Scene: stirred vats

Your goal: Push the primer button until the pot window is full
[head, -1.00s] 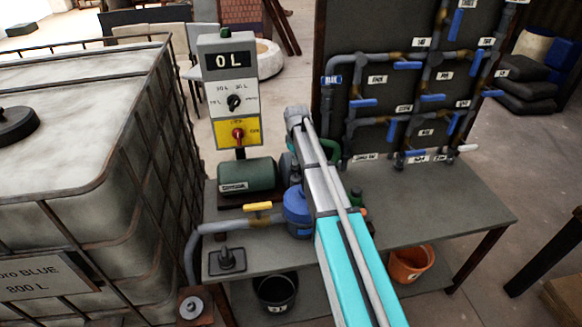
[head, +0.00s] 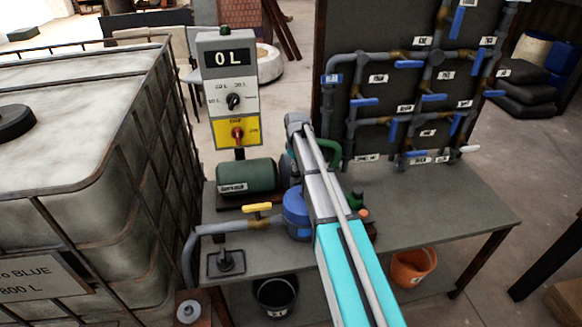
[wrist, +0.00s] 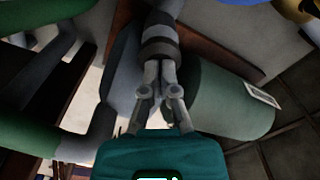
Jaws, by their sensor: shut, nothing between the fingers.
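My gripper (wrist: 160,38) shows in the wrist view with its fingers together and nothing between them. It is over the green motor (wrist: 230,105) and its grey coupling end. In the head view my arm hides the gripper. The blue pot (head: 297,213) stands on the bench, partly behind my arm; its window cannot be made out. A small green knob (head: 356,200) and an orange cap (head: 364,214) show just right of my arm. I cannot tell which is the primer button.
The control box (head: 228,90) reads 0 L. A yellow-handled valve (head: 257,208) sits on the pipe left of the pot. A caged tank (head: 70,190) stands left. A pipe panel (head: 400,80) stands behind. The bench's right side (head: 440,215) is clear.

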